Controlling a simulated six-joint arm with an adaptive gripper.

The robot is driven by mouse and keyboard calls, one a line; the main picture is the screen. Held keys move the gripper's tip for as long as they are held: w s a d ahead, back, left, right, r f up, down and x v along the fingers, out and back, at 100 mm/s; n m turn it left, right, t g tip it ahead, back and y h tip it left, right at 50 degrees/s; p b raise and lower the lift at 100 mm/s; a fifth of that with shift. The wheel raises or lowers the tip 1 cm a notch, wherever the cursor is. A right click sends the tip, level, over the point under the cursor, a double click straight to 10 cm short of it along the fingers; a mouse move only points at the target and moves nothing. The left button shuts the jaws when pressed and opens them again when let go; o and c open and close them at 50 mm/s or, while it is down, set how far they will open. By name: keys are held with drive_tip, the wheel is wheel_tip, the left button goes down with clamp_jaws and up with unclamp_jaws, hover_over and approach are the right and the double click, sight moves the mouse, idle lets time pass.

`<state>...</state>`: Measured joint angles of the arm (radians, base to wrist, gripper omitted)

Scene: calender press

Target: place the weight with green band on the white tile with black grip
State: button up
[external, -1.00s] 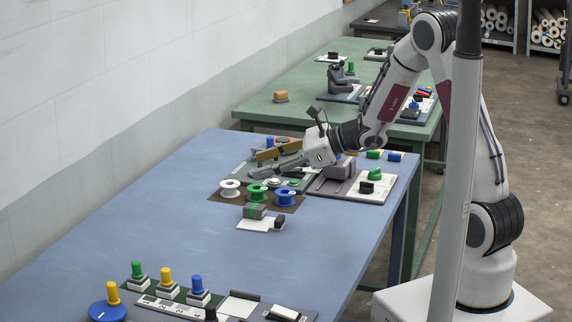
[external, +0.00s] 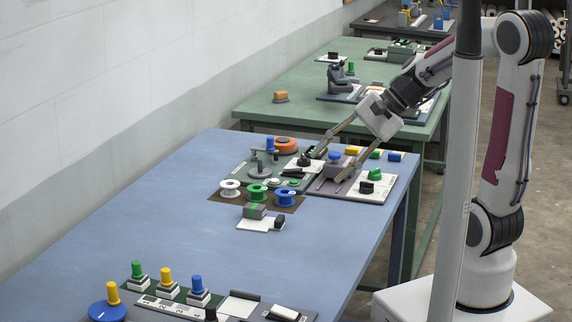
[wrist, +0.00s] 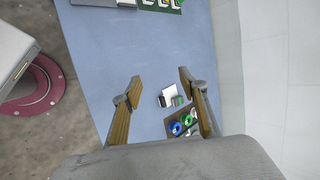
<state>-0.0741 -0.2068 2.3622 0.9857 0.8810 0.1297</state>
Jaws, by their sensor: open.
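The weight with the green band (external: 254,211) is a small grey block with a green stripe. It appears to rest upright on the far part of the white tile with black grip (external: 256,225), whose black grip is at the right end. In the wrist view, the weight (wrist: 178,101) shows at the edge of the white tile (wrist: 169,91). My gripper (external: 328,167) is open and empty, beyond and to the right of them, near the grey press block. Its two spread fingers (wrist: 159,76) also show in the wrist view.
White, green (external: 257,193) and blue spools stand on a brown mat just behind the tile. The grey block with a blue knob (external: 334,156) is close to my fingers. Coloured-knob fixtures (external: 168,282) line the near edge. The blue table's middle is clear.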

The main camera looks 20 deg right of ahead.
drive_tip(key=s+d+n+t+h, duration=0.1)
drive_tip(key=s+d+n+h, duration=0.3)
drive_tip(key=d, duration=0.6)
drive_tip(key=s+d+n+t+h, duration=0.1)
drive_tip(key=s+d+n+h, duration=0.2)
drive_tip(key=s+d, duration=0.3)
drive_tip(key=d+h, duration=0.1)
drive_tip(key=d, duration=0.2)
drive_tip(key=shift+d+r+n+t, duration=0.3)
drive_tip(key=shift+d+n, duration=0.05)
drive_tip(key=shift+n, duration=0.05)
drive_tip(key=shift+o, duration=0.4)
idle(0.7)
